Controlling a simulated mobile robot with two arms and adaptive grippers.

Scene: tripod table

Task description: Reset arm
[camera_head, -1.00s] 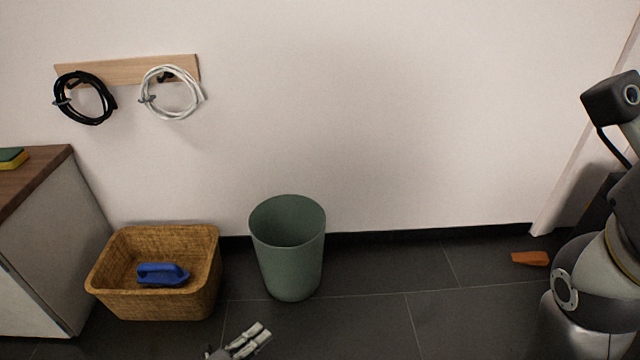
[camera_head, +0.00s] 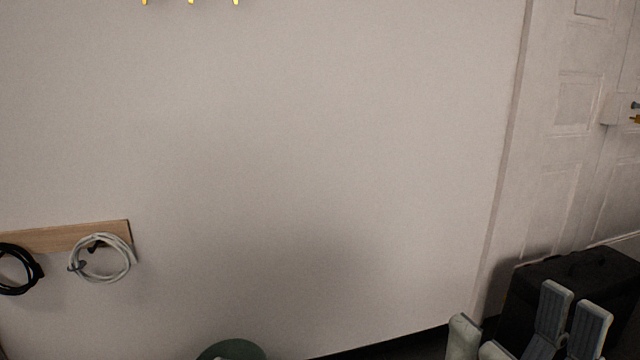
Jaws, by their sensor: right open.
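My right gripper (camera_head: 574,304) is at the bottom right corner of the head view, close to the camera. Its grey fingers point up and stand apart, with nothing visible between them. The lower part of the gripper is cut off by the frame edge.
A black case (camera_head: 575,275) stands behind my right gripper, by the white door (camera_head: 580,150). A green bin (camera_head: 232,351) shows at the bottom edge. A wooden rack (camera_head: 50,239) holds a black cable (camera_head: 36,272) and a white cable (camera_head: 128,262). The middle wall is bare.

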